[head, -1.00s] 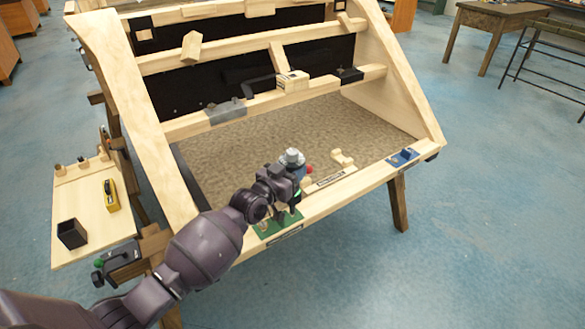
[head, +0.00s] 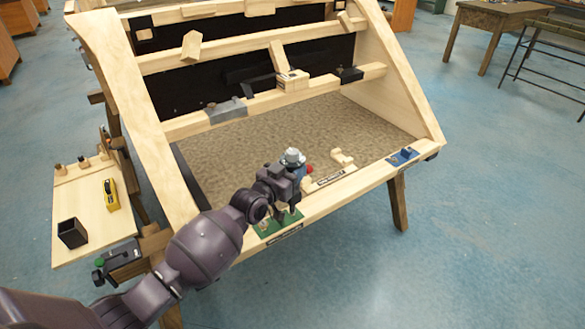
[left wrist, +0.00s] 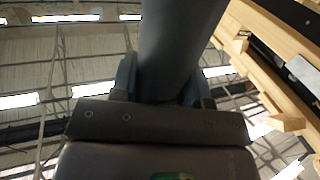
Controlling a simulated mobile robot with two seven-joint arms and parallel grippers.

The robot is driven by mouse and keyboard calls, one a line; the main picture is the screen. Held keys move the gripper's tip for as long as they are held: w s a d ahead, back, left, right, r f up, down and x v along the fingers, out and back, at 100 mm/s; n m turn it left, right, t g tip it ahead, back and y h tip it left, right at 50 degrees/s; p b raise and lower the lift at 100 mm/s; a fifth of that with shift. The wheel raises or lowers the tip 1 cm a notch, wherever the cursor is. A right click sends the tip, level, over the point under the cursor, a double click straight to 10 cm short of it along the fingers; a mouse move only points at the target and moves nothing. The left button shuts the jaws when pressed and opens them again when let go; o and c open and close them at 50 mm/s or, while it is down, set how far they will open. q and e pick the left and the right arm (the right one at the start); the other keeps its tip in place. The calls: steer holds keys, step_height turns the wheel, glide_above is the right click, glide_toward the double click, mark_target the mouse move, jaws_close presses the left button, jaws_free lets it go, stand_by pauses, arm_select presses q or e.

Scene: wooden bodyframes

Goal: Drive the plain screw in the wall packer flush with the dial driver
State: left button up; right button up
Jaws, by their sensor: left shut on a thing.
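My left gripper (head: 283,181) is over the front rail of the wooden bodyframe. It is shut on a blue-grey cylindrical tool, apparently the dial driver (head: 293,157), whose pale round top shows beyond my dark wrist. In the left wrist view the thick blue-grey body of the driver (left wrist: 178,45) stands between my two fingers (left wrist: 160,88). A green plate (head: 266,226) with small fittings lies on the rail under and beside the gripper. The driver's tip and the plain screw cannot be made out. I cannot tell which wooden block is the wall packer. My right gripper is out of view.
A labelled wooden block (head: 292,80), a grey box (head: 226,110) and a black piece (head: 350,75) sit on the middle rail. A blue plate (head: 403,157) is at the front rail's right end. The side shelf (head: 85,208) holds a yellow tool (head: 111,194) and black cup (head: 72,233).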

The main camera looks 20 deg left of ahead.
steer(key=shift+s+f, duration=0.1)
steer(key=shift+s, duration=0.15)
arm_select(q)
steer(key=shift+f, duration=0.15)
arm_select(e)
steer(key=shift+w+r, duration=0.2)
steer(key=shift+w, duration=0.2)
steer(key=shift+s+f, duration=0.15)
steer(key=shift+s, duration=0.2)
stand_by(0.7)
arm_select(q)
steer(key=shift+f, duration=0.2)
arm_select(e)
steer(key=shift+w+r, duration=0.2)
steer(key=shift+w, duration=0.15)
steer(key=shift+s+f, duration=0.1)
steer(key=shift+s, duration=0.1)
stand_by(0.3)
